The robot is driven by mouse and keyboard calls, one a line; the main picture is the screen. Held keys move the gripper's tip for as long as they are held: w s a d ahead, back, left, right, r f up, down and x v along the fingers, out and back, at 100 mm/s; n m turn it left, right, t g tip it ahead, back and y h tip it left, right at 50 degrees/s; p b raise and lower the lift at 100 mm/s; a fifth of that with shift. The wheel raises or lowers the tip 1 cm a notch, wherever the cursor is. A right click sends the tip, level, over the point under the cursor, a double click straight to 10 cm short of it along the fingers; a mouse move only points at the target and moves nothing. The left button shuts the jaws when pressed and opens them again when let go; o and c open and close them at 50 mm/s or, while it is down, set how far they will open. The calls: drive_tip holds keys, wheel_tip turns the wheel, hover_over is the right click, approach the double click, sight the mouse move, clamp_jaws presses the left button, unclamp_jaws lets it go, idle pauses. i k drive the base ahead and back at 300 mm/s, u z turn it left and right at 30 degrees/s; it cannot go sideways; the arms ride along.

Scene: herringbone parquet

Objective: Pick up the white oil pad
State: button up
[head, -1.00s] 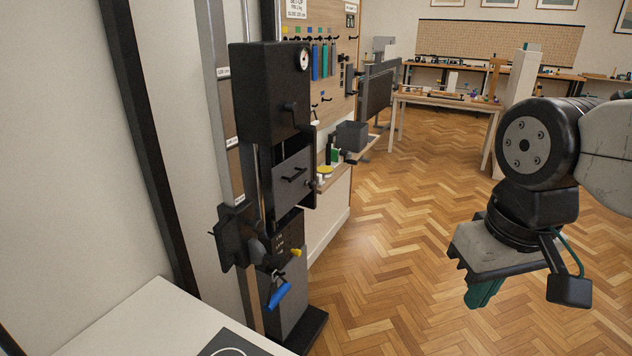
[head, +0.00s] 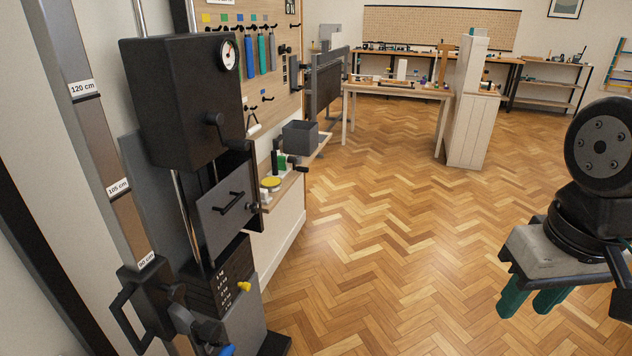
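I cannot pick out the white oil pad with certainty. A small whitish item (head: 254,127) hangs low on the pegboard above the narrow shelf; it is too small to tell what it is. My gripper (head: 527,307) is at the lower right of the head view, with two teal fingers pointing down and a gap between them. It is open and empty, over bare floor, far to the right of the shelf.
A black machine (head: 180,100) with a gauge and handles stands close at left. The narrow shelf (head: 290,182) behind it holds a yellow disc (head: 271,183), a green bottle (head: 281,161) and a grey bin (head: 300,138). A wooden table (head: 395,88) and pale cabinet (head: 470,110) stand further back. The middle floor is clear.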

sight(266, 199)
drive_tip(key=z, duration=0.5)
drive_tip(key=i, duration=1.9)
drive_tip(key=u, duration=0.95)
drive_tip(key=i, duration=0.7)
drive_tip(key=u, duration=0.7)
